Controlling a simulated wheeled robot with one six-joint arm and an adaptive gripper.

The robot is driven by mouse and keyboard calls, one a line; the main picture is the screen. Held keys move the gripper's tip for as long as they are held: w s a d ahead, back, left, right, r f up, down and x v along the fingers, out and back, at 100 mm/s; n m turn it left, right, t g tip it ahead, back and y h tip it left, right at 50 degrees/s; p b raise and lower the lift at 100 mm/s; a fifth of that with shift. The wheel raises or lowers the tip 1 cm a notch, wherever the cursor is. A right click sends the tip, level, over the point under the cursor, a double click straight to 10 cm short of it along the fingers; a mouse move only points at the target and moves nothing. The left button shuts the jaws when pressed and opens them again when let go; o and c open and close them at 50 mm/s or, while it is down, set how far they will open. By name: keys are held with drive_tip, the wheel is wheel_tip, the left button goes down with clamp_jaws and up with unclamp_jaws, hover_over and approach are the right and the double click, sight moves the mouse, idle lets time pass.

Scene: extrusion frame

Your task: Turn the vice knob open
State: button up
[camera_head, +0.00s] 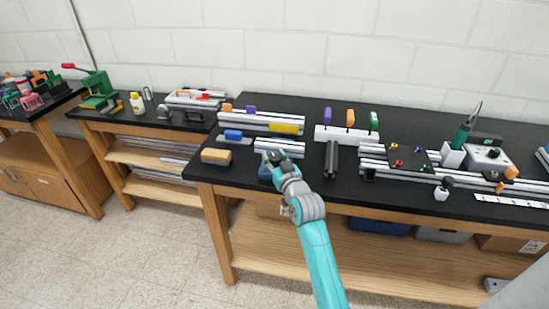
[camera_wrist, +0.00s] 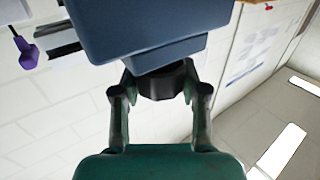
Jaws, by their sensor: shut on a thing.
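The vice is a dark blue block that fills the upper middle of the wrist view (camera_wrist: 150,28). A small part of its blue body (camera_head: 264,173) shows beside my gripper at the front edge of the table in the head view. The round black vice knob (camera_wrist: 162,84) sticks out of the block toward my gripper (camera_wrist: 160,88). The two fingers are shut on the knob, one on each side. In the head view my gripper (camera_head: 272,158) covers the knob, so its turn angle cannot be told.
The black table (camera_head: 232,178) holds aluminium extrusions (camera_head: 282,147), a tan-topped block (camera_head: 216,156) to the left and a dark bar (camera_head: 331,160) to the right. A white rack (camera_head: 346,135) with coloured handles stands behind. The floor in front is open.

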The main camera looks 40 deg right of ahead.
drive_tip(key=shift+f+n+t+y, duration=0.2)
drive_tip(key=shift+n+t+y, duration=0.2)
drive_tip(key=shift+n+y, duration=0.85)
drive_tip(key=shift+m+y, duration=0.25)
drive_tip(key=o, duration=0.9)
drive_tip(key=shift+o, duration=1.3)
drive_tip(key=shift+r, duration=0.15)
drive_tip(key=shift+s, duration=0.1)
drive_tip(key=s+a, duration=0.1)
drive_tip(key=s, duration=1)
drive_tip(key=shift+s+a, duration=0.35)
drive_tip(key=shift+a, duration=0.05)
